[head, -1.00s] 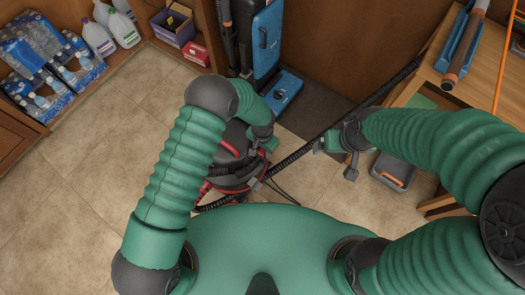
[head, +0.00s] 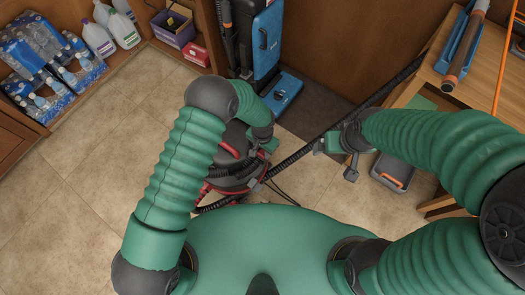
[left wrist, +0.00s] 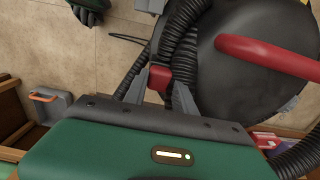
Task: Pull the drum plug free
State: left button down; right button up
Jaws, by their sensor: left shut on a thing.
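The drum is a round black and red vacuum (head: 222,168) on the floor, partly hidden under my left arm. Its black lid (left wrist: 215,65) and curved red handle (left wrist: 268,55) fill the right of the left wrist view. My left gripper (left wrist: 160,90) is shut on a small red plug-like piece (left wrist: 158,76) at the drum's side, beside a ribbed black hose (left wrist: 180,45). I cannot tell whether that piece is still seated. In the head view, my left gripper (head: 262,150) is over the drum's right side. My right gripper (head: 336,160) is open and empty, right of the drum.
Water bottle packs (head: 48,68) and jugs fill the left shelf. The tiled floor at left is clear.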

aim_at(262, 152)
pick_arm(q)
jog(key=shift+r+p, duration=2.2)
jog(key=shift+r, duration=0.75)
